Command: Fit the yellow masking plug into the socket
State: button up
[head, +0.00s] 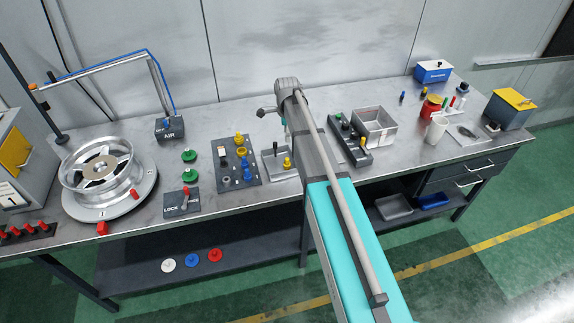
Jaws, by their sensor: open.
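Two yellow pieces could be the masking plug. One yellow piece (239,139) stands at the back of a dark board (222,154). Another yellow piece (287,163) stands upright at the small grey tray, just left of my arm. I cannot tell which one is the plug. The socket cannot be made out with certainty; the dark board carries blue, grey and yellow pieces, and a wheel (74,173) with a centre bore lies at the left. My arm crosses the middle of the bench, and I cannot make out my gripper's fingers; the arm appears to cover them.
Green pieces (189,175) and a LOCK box (181,201) with a red lever stand between wheel and board. An AIR box (169,129) is behind them. Right of my arm are a dark rack, a grey bin (374,126) and a white cup (436,130). The front bench edge is mostly clear.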

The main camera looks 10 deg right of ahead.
jog(key=shift+f, duration=0.15)
jog(key=b, duration=0.9)
send_over(287, 159)
notch_tip(287, 159, down, 8)
jog(key=shift+s+f, duration=0.1)
jog(key=shift+f, duration=0.1)
dwell(0.3)
jog(key=shift+w+f+b, duration=0.2)
jog(key=shift+f+b, duration=2.2)
jog(key=shift+f, duration=0.2)
grip_shut()
